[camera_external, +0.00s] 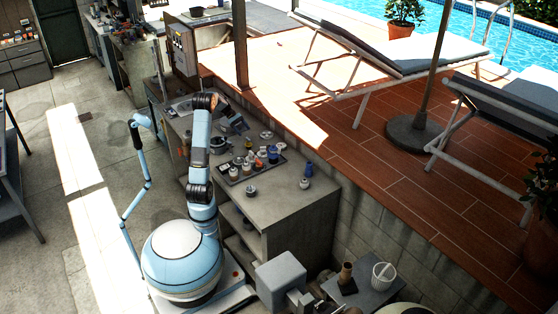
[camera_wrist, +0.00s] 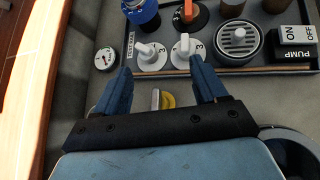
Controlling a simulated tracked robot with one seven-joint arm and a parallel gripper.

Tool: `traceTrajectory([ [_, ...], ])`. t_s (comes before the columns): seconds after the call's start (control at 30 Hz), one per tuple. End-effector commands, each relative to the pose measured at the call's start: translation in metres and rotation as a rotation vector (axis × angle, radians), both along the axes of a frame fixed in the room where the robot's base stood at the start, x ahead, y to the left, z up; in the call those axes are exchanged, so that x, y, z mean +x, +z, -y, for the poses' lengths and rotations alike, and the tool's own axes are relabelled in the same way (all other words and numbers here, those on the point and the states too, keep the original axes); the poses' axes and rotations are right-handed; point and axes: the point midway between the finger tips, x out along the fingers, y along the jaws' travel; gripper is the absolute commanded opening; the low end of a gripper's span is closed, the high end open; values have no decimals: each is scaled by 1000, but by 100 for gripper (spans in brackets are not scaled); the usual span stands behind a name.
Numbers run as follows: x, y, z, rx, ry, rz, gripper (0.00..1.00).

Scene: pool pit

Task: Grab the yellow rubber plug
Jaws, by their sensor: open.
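In the wrist view my gripper (camera_wrist: 160,68) is open, with its two blue fingers spread apart and nothing held between them. A small yellow thing (camera_wrist: 167,100), which looks like the yellow rubber plug, lies on the grey counter between the fingers, close to the dark palm bar. A pale upright piece stands at its left side, and its lower edge is partly hidden by the palm bar. In the external view my arm reaches over the counter (camera_external: 262,205); the plug is too small to make out there.
A round gauge (camera_wrist: 106,59) lies left of the tray. In the external view a blue bottle (camera_external: 308,169) stands right of the tray.

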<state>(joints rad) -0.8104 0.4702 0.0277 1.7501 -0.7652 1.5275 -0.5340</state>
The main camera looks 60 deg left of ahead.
Motion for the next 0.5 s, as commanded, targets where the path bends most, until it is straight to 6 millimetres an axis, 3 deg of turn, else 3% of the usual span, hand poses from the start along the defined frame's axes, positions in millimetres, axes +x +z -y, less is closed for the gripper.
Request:
traceTrajectory([
  [0.03, 0, -12, -19, -40, 40, -15, 71],
  [0.2, -3, -44, -71, -171, 158, -44, 71],
  [0.33, -9, -64, -101, -249, 224, -58, 71],
  [0.5, -14, -77, -121, -301, 267, -64, 71],
])
